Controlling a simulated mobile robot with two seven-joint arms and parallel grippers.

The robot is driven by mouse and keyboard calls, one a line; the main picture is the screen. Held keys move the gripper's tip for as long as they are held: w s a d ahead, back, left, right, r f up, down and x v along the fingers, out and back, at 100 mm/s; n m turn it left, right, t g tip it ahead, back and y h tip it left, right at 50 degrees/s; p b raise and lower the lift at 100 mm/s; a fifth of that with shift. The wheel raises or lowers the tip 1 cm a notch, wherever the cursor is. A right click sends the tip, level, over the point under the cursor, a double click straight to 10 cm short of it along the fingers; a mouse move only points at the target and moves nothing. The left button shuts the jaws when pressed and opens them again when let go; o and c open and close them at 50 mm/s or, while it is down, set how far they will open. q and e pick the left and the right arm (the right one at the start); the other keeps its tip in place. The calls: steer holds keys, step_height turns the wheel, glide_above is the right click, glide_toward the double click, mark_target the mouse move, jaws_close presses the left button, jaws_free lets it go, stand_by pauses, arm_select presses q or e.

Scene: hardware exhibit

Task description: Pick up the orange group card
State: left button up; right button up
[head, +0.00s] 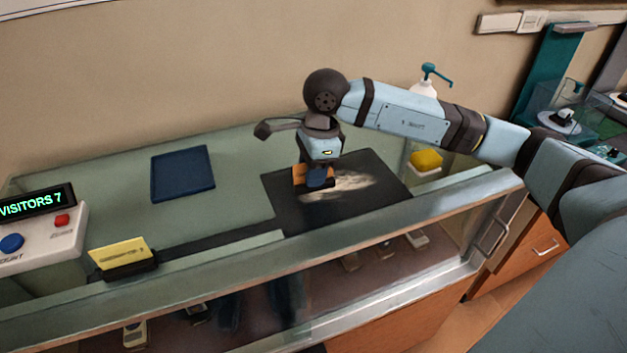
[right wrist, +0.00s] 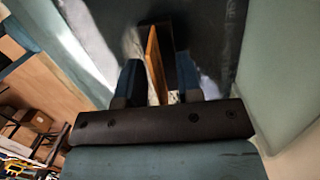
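The orange group card (head: 299,174) stands upright on the dark mat (head: 285,207) on the counter, partly hidden by my right gripper (head: 318,178). Something dark is at its base, perhaps a holder. In the right wrist view the card (right wrist: 155,62) shows nearly edge-on between the two blue fingers of my right gripper (right wrist: 159,82). Gaps show on both sides of the card, so the fingers are open around it. My left gripper is in neither view.
A yellow card (head: 122,254) stands in a black holder at front left, beside a visitor counter box (head: 40,240). A blue tray (head: 183,172) lies behind. A yellow sponge-like block (head: 427,160) and pump bottle (head: 425,88) are to the right. The counter's middle left is clear.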

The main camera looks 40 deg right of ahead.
steer(key=shift+f+b, duration=0.2)
steer(key=shift+b, duration=0.1)
jaws_close()
steer(key=shift+r, duration=0.15)
